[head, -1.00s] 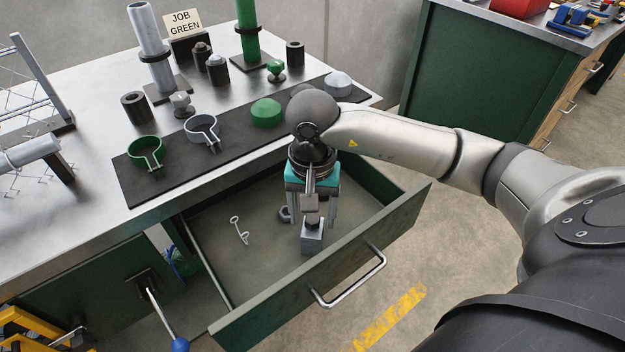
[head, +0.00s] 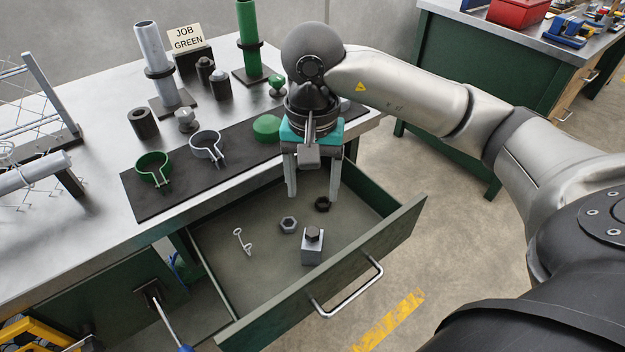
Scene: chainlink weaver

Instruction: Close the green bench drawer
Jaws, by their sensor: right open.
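The green bench drawer (head: 330,292) stands pulled out from the bench, with a silver bar handle (head: 348,290) on its front. Inside lie a grey block with a dark bolt head (head: 312,247), a grey hex nut (head: 289,225), a dark nut (head: 323,204) and a small pale double-ended hook (head: 242,242). My right gripper (head: 312,193) is open and empty, pointing down above the back part of the drawer, apart from the block. My left gripper is not in view.
The bench top (head: 95,200) holds a dark mat (head: 180,190) with a green clamp (head: 153,168), a grey clamp (head: 206,146) and a green cap (head: 267,128). Posts and a "JOB GREEN" sign (head: 187,38) stand behind. Open floor (head: 440,235) lies right of the drawer.

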